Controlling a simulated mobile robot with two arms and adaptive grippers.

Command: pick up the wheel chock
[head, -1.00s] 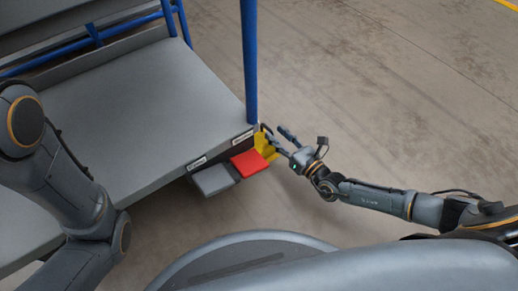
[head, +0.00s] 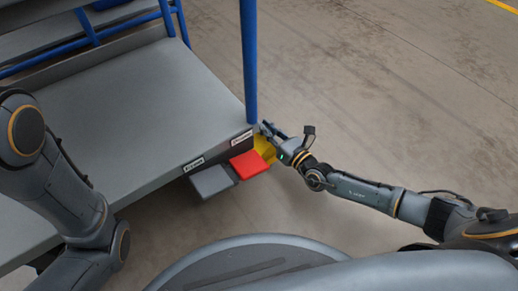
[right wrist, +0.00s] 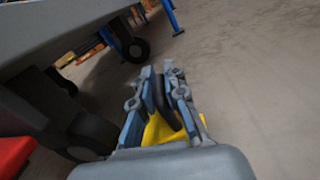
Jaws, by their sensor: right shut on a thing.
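The yellow wheel chock (head: 264,147) sits at the near right corner of the grey cart, by the blue post, partly hidden by my gripper in the head view. My right gripper (head: 268,130) reaches it from the right. In the right wrist view the right gripper (right wrist: 161,85) is shut on the chock's dark handle, with the yellow body of the wheel chock (right wrist: 158,131) below the fingers. I cannot tell whether the chock touches the floor. My left arm shows at the left of the head view, but its gripper is out of the picture.
The grey cart (head: 130,110) with blue posts (head: 249,60) fills the left. A red pedal (head: 249,164) and a grey pedal (head: 212,181) stick out from its edge beside the chock. Dark wheels (right wrist: 135,48) show under the cart. The floor (head: 390,90) to the right is clear.

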